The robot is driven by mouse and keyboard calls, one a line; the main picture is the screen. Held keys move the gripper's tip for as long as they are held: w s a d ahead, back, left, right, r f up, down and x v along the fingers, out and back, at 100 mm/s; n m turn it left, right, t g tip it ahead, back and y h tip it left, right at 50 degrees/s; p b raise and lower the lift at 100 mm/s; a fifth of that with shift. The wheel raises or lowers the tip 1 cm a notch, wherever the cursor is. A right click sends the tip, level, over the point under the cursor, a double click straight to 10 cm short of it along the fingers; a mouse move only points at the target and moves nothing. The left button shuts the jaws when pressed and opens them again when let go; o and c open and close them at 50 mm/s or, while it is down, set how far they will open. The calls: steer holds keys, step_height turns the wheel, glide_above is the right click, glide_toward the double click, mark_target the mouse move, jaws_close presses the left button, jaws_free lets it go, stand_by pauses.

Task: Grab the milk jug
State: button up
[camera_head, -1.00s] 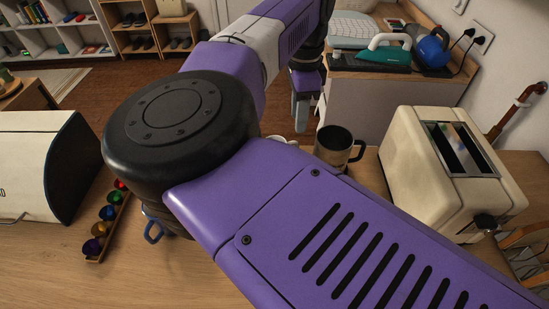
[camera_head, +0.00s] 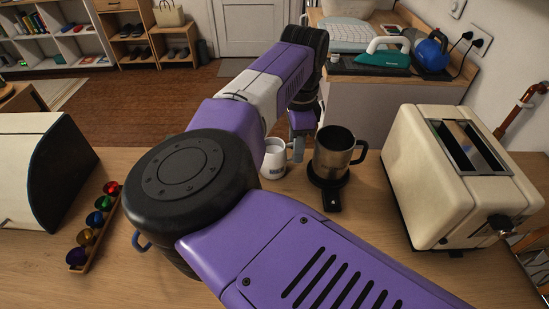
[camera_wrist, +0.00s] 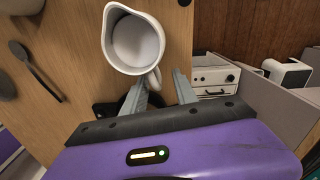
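The milk jug (camera_head: 273,163) is small, white and upright on the wooden counter, partly hidden behind my arm in the head view. The wrist view shows its open, empty top (camera_wrist: 134,44), with its pouring lip and its handle (camera_wrist: 155,78). My gripper (camera_wrist: 160,78) is open, with its fingers on either side of the jug's handle. I cannot tell whether either finger touches it. In the head view my gripper (camera_head: 298,146) is just right of the jug.
A dark metal mug (camera_head: 334,150) on a black stand (camera_head: 329,182) is close right of the jug. A cream toaster (camera_head: 440,185) stands further right. A rack of coloured capsules (camera_head: 95,228) and a cream bin (camera_head: 30,170) are at left. A spoon (camera_wrist: 34,68) lies on the counter.

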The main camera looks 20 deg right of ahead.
steer(key=shift+s+f, duration=0.1)
steer(key=shift+f, duration=1.4)
jaws_close()
steer(key=shift+r, duration=0.1)
